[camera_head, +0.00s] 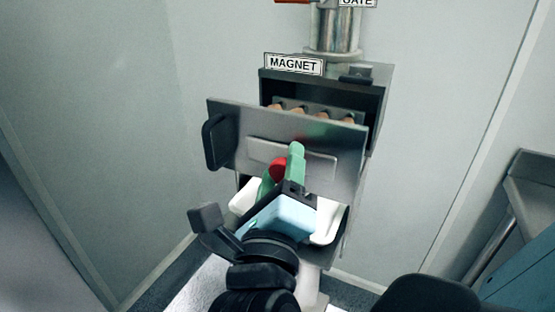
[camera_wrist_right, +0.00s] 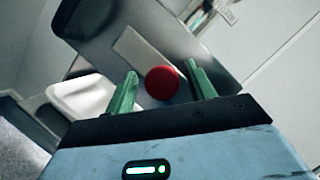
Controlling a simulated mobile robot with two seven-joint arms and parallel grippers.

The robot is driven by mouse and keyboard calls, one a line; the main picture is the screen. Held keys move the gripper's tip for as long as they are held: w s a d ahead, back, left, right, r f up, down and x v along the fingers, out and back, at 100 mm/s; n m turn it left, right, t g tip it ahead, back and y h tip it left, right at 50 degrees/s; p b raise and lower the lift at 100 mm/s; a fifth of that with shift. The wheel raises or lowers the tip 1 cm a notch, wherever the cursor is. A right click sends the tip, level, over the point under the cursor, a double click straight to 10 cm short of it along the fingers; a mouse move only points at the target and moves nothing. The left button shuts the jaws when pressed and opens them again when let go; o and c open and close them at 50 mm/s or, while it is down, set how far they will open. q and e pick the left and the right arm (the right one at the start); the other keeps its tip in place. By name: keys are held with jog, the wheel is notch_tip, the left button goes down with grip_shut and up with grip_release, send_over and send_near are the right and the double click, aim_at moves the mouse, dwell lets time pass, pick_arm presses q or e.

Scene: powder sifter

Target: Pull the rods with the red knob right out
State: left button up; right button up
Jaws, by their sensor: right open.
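The red knob (camera_head: 278,169) shows in front of the steel front plate (camera_head: 232,119) of the magnet drawer, partly hidden by my right gripper. Several copper-coloured rods (camera_head: 322,115) show behind the plate's top edge, inside the dark magnet housing (camera_head: 376,100). My right gripper (camera_head: 281,165) has green fingers and is open, with the knob between them. In the right wrist view the round red knob (camera_wrist_right: 161,82) sits between the two spread fingertips (camera_wrist_right: 161,75), with gaps on both sides. My left gripper is not in view.
A black handle (camera_head: 214,142) is on the plate's left side. A steel pipe (camera_head: 334,32) rises above the housing. A metal ledge (camera_head: 535,180) stands at the right. Walls close in behind and left.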

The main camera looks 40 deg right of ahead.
jog(key=shift+d, duration=0.15)
jog(key=shift+r, duration=0.1)
jog(key=shift+c, duration=0.2)
grip_shut()
